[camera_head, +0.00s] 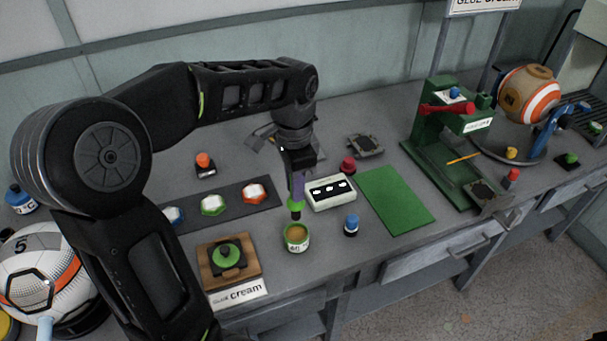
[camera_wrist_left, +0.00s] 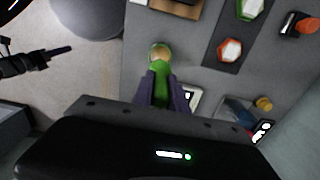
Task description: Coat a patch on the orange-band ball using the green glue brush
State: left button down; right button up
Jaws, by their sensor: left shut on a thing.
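My left gripper (camera_head: 297,172) is shut on the green glue brush (camera_head: 296,207), which hangs upright just above a glue jar. The jar (camera_head: 297,238) has a green rim, a white label and tan contents. In the left wrist view the brush (camera_wrist_left: 161,92) runs from between the fingers toward the jar's mouth; whether its tip touches the glue is unclear. A ball with orange and white bands (camera_head: 545,100) rests on a stand at the far right. A white and grey ball with orange lines (camera_head: 35,270) sits at the left, partly hidden by my arm. A dark gripper, probably my right (camera_wrist_left: 52,52), shows in the left wrist view.
A green press (camera_head: 437,140) stands right of a green mat (camera_head: 395,197). A white box (camera_head: 330,192) is close beside the brush. A wooden block with a green-topped pad (camera_head: 228,256) lies left of the jar. A dark strip with coloured hexagons (camera_head: 228,204) lies behind it.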

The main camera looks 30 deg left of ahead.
aim_at(295, 205)
pick_arm(q)
jog(key=shift+s, duration=0.1)
jog(key=shift+f+b, duration=0.3)
jog(key=shift+f, duration=0.05)
notch_tip(295, 205, down, 5)
jog(key=b, duration=0.4)
jog(key=shift+f, duration=0.15)
jog(key=shift+f+b, duration=0.5)
jog(key=shift+f, duration=0.1)
dwell(2.0)
notch_tip(295, 205, up, 7)
jog(key=p, duration=0.6)
jog(key=shift+r, duration=0.1)
dwell(0.8)
